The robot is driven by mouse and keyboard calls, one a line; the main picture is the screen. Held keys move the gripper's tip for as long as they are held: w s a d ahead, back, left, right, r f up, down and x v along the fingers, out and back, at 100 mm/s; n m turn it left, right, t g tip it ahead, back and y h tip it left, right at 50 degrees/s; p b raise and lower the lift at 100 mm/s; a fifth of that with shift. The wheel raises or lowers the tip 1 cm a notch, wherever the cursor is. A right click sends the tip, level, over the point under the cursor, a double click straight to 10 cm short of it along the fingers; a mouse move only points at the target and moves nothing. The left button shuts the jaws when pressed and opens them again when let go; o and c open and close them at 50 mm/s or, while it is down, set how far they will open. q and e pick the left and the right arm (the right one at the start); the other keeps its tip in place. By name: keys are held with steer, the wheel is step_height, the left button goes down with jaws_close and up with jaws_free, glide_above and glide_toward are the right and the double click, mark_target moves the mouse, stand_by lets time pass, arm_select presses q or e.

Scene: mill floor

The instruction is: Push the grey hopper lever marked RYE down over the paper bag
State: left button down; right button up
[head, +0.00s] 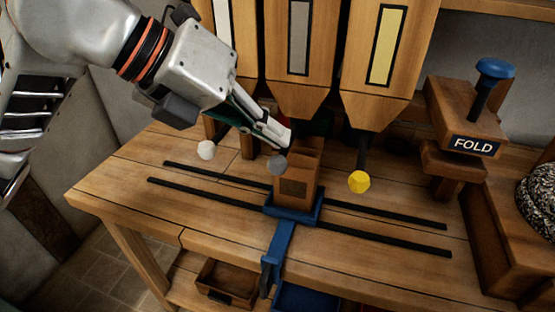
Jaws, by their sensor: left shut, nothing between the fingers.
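The grey lever knob (277,164) hangs under the middle wooden hopper (283,95), which has a grey strip. No RYE marking is readable. The brown paper bag (297,190) stands upright with its top open on a blue carriage (292,214), below the middle hopper and just right of the grey knob. My left gripper (284,139) is shut and empty, with its fingertips just above the grey knob. I cannot tell whether they touch it. The fingers hide the lever's upper part. My right gripper is out of view.
A white knob (206,150) is to the left and a yellow knob (358,181) to the right. Dark rails (390,216) cross the bench. A blue-topped FOLD press (474,145) stands right. The bench's front left is clear.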

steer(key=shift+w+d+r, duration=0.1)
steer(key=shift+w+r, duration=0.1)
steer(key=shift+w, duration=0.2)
arm_select(q)
steer(key=shift+f, duration=0.1)
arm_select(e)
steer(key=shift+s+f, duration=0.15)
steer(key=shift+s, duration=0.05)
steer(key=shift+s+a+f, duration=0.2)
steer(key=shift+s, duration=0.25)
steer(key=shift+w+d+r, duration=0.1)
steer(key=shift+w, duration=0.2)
arm_select(q)
steer(key=shift+f, duration=0.45)
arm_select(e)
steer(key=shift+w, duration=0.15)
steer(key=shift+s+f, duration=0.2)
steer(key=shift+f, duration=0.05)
arm_select(q)
steer(key=shift+f, duration=0.1)
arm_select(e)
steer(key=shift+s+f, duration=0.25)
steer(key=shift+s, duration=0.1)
